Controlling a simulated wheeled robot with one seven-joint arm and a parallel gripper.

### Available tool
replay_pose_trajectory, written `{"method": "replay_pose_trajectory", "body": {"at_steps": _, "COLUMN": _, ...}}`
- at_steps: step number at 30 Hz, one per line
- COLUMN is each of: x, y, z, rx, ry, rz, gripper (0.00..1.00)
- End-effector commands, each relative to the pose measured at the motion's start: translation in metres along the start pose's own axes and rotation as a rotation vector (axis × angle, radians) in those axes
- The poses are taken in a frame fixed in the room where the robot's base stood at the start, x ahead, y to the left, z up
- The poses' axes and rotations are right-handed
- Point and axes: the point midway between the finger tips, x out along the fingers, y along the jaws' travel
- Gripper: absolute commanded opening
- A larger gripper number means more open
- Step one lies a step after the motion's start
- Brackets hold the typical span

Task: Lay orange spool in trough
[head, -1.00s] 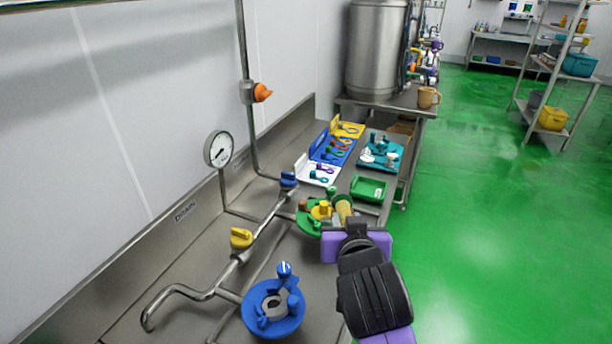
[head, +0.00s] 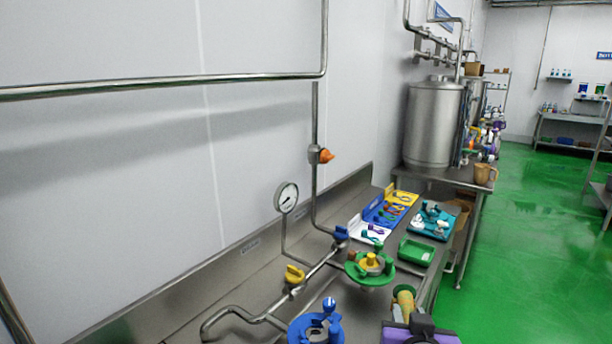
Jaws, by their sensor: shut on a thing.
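My gripper (head: 408,315) is at the bottom right of the head view, with its purple body partly cut off by the frame edge. It is shut on a small yellow and green cylindrical piece (head: 404,296); its fingertips are hard to make out. I cannot tell whether this piece is the orange spool. It is held to the right of and nearer than a green round holder (head: 377,280), apart from it in the picture.
A blue round holder (head: 303,332) stands at the bottom. A steel pipe with yellow (head: 294,274) and blue (head: 341,233) valve handles runs along the bench. White, blue and yellow trays and a teal tray (head: 444,232) lie behind. Green floor is open at right.

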Motion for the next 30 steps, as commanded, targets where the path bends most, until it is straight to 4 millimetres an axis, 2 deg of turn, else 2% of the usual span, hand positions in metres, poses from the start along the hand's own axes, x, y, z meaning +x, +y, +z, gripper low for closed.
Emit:
{"method": "replay_pose_trajectory", "body": {"at_steps": 9, "x": -0.003, "y": 0.005, "z": 0.030, "rx": -0.009, "ry": 0.001, "rz": -0.020, "gripper": 0.00}}
{"method": "replay_pose_trajectory", "body": {"at_steps": 15, "x": -0.006, "y": 0.009, "z": 0.059, "rx": -0.017, "ry": -0.002, "rz": -0.040, "gripper": 0.00}}
{"method": "replay_pose_trajectory", "body": {"at_steps": 19, "x": -0.009, "y": 0.014, "z": 0.088, "rx": -0.026, "ry": -0.004, "rz": -0.058, "gripper": 0.00}}
{"method": "replay_pose_trajectory", "body": {"at_steps": 22, "x": -0.012, "y": 0.019, "z": 0.120, "rx": -0.035, "ry": -0.007, "rz": -0.079, "gripper": 0.00}}
{"method": "replay_pose_trajectory", "body": {"at_steps": 30, "x": -0.024, "y": 0.036, "z": 0.236, "rx": -0.068, "ry": -0.010, "rz": -0.160, "gripper": 0.00}}
